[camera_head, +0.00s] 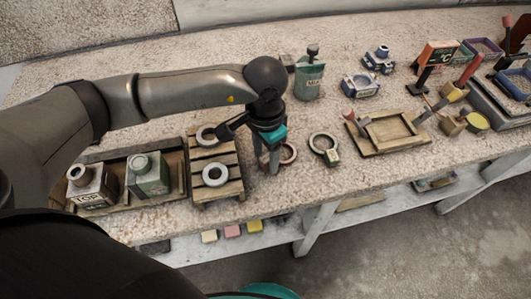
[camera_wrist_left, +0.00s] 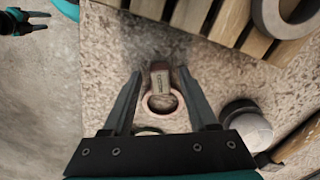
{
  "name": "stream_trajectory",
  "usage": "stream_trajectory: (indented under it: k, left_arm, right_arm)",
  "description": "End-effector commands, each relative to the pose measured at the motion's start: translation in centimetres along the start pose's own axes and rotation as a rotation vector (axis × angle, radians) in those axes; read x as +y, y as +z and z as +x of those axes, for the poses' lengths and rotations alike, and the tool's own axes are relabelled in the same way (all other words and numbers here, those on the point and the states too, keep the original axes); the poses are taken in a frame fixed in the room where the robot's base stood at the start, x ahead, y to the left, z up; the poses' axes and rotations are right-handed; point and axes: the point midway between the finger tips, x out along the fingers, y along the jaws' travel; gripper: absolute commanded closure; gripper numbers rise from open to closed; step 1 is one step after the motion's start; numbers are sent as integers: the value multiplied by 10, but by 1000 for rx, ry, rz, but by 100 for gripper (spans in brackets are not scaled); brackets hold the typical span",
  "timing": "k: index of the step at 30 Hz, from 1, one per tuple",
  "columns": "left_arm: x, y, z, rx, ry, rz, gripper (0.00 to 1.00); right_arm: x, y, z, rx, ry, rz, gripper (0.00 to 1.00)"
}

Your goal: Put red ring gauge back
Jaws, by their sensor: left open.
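The red ring gauge (camera_head: 289,153) lies on the speckled bench top, to the right of the slatted wooden rack (camera_head: 231,190). Its ring is dull pinkish red, and in the left wrist view it shows with a small grey tag block (camera_wrist_left: 160,78). My left gripper (camera_head: 268,168) points down over it, open. In the left wrist view the ring (camera_wrist_left: 162,103) shows between the two fingers, not gripped. The fingers partly hide the ring in the head view. My right gripper (camera_wrist_left: 35,21) shows small at the upper left of the left wrist view, its fingers apart.
Two grey rings (camera_head: 215,174) (camera_head: 208,134) lie on the rack. A greenish ring gauge (camera_head: 323,143) lies just right of the red one. The bench's front edge is near.

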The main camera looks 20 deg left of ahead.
Motion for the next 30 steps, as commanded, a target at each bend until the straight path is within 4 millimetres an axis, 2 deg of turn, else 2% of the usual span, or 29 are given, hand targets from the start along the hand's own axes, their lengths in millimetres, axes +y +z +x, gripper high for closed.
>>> stream_trajectory:
  k: [3, 5, 12, 18, 24, 30]
  left_arm:
    - [0, 0, -5, 0, 1, 0, 41]
    - [-1, -1, -16, 4, -3, 0, 41]
    - [-1, -2, -69, 6, -3, 1, 41]
    - [0, -1, -105, 3, -2, 1, 41]
    - [0, 0, -122, 1, 0, -1, 41]
    - [0, 0, -123, 0, 0, 0, 41]
  right_arm:
    - [0, -1, -6, 0, 0, 0, 50]
    - [0, -1, -6, 1, 1, 0, 50]
    - [1, -2, -10, 1, 1, -1, 50]
    - [1, -2, -12, 2, 1, -1, 50]
    - [1, -2, -13, 2, 1, -1, 50]
    - [1, -2, -13, 2, 1, -1, 50]
